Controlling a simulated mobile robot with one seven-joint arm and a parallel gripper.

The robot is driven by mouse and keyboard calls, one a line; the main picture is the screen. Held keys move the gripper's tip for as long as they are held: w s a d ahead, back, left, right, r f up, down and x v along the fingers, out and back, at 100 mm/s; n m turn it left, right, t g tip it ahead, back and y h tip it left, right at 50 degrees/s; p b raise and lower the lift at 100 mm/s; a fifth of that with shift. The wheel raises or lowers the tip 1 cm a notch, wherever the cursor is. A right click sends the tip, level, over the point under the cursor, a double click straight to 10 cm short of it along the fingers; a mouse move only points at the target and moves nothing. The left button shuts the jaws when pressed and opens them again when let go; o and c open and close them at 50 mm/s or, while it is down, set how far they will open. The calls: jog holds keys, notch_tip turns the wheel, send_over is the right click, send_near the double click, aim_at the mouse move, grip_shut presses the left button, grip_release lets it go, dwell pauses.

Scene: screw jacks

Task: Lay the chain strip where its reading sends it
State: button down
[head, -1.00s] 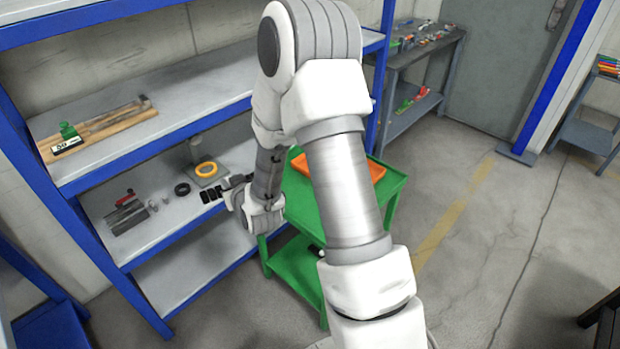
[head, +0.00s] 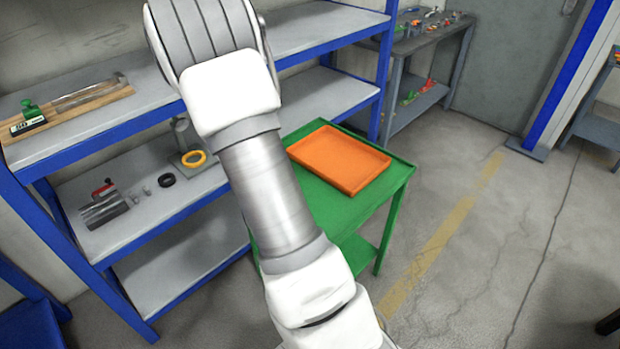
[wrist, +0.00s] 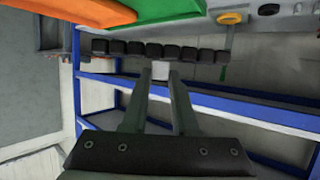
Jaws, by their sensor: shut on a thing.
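The chain strip (wrist: 135,48) is a row of several black blocks, seen in the wrist view lying crosswise at my fingertips. My gripper (wrist: 160,72) is shut on the chain strip near its middle and holds it clear in the air. In the head view my arm hides both the gripper and the strip. A small display unit with a green top (head: 30,118) stands on a wooden board on the upper shelf at the left. Its digits are too small to read surely.
An orange tray (head: 340,158) lies on a green cart (head: 400,172) right of my arm. On the blue shelf's lower level are a yellow ring (head: 194,158) on a stand, a black ring (head: 167,181) and a red-handled metal block (head: 104,205). A grey bench (head: 440,40) stands behind.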

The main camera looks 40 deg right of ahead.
jog(key=s+d+f+m+g+h+b, duration=0.1)
jog(key=s+d+m+g+h+b, duration=0.2)
jog(key=d, duration=0.4)
jog(key=s+d+f+m+g+h+b, duration=0.2)
jog(key=s+d+m+b, duration=0.1)
jog(key=s+d+b, duration=0.25)
jog(key=w+a+f, duration=0.1)
jog(key=w+f, duration=0.1)
jog(key=w, duration=0.1)
jog(key=w+a+f+b, duration=0.1)
jog(key=w+f, duration=0.1)
jog(key=w, duration=0.2)
jog(key=w+a+f+b, duration=0.1)
jog(key=w+f, duration=0.1)
jog(key=w, duration=0.2)
jog(key=shift+w+a+f, duration=0.15)
jog(key=shift+f, duration=0.1)
jog(key=shift+f+b, duration=1.3)
jog(key=shift+f, duration=0.6)
jog(key=shift+f, duration=0.2)
jog(key=c, duration=0.7)
grip_release()
jog(key=shift+g, duration=0.3)
jog(key=shift+r, duration=0.15)
